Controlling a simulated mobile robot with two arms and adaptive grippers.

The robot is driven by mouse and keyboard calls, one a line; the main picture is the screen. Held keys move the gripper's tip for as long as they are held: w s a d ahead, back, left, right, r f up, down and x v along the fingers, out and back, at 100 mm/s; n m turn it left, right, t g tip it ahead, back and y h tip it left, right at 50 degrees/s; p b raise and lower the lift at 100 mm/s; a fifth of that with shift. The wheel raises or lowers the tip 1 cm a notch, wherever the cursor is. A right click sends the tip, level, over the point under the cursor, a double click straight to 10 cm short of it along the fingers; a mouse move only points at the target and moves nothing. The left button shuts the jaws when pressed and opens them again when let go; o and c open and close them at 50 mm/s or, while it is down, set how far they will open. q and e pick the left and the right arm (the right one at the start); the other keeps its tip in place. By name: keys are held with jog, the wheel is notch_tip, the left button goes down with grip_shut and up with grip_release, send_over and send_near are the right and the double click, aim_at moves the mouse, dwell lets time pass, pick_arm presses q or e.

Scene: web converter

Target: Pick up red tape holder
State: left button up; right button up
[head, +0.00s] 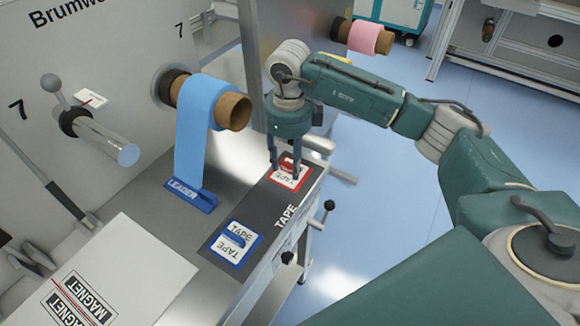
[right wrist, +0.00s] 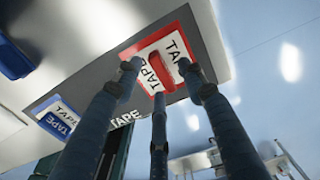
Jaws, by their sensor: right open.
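The red tape holder (head: 289,182) lies flat on the dark strip marked TAPE, near the machine table's right edge. It is a red-edged white plate with a raised red part. My right gripper (head: 284,172) points down over it, with its fingers open around the raised part. In the right wrist view the red tape holder (right wrist: 150,76) shows between and beyond three spread fingers, which partly cover it. Whether any finger touches it I cannot tell. My left gripper is not in view.
A blue tape holder (head: 228,248) lies on the same strip, nearer the camera. A blue roll (head: 205,105) hangs its sheet down to a LEADER bar (head: 190,196). A metal post (head: 262,60) stands behind my right gripper. A white MAGNET board (head: 130,275) lies front left.

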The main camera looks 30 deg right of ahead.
jog(key=shift+f, duration=0.25)
grip_shut()
jog(key=shift+r, duration=0.15)
